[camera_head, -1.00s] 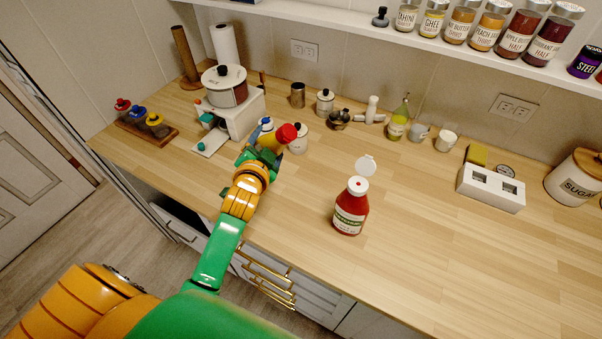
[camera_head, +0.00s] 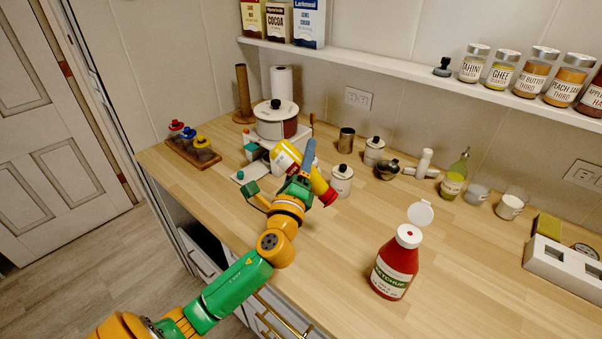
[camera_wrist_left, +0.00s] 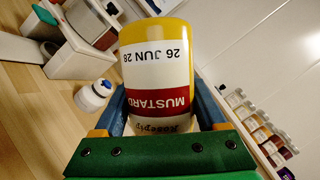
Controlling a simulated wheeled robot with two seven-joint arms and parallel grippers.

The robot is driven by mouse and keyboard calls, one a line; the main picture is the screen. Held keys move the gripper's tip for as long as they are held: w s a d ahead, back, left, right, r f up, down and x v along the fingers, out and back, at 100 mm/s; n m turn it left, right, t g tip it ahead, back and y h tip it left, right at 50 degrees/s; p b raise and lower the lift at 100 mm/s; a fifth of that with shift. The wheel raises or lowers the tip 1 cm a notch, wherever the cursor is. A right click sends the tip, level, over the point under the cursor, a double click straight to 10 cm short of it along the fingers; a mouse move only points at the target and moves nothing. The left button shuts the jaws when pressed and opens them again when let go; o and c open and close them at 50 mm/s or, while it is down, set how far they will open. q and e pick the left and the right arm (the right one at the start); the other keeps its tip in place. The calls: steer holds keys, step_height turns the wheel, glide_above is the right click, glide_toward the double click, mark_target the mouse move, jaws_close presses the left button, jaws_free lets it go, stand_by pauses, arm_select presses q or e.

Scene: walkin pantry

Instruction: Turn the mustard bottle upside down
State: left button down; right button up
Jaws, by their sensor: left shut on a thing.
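The mustard bottle (camera_head: 287,155) is yellow with a white and red label and a red cap. In the head view it is tilted, its base at the upper left and its red cap pointing down to the right. My left gripper (camera_head: 297,178) is shut around its body above the counter. The left wrist view shows the bottle (camera_wrist_left: 158,70) between the fingers, with its lettering inverted; its cap is hidden there. My right gripper is in neither view.
A ketchup bottle (camera_head: 397,265) with an open white lid stands on the wooden counter (camera_head: 330,255). A lidded white canister (camera_head: 341,183) is close behind the mustard cap. A pot (camera_head: 276,122) on a white stand is behind the gripper. The counter left of the ketchup is mostly clear.

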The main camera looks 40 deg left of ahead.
arm_select(q)
step_height(320, 180, down, 9)
steer(key=d+m+t+h+b, duration=0.1)
steer(key=m+t+h+b, duration=0.2)
steer(key=m+b, duration=0.8)
steer(key=m+h, duration=0.2)
steer(key=m, duration=0.2)
steer(key=shift+d+h, duration=0.15)
steer(key=shift+h, duration=0.15)
steer(key=shift+w+f+b, duration=0.1)
steer(key=shift+f+b, duration=0.4)
steer(key=shift+b, duration=0.1)
jaws_free()
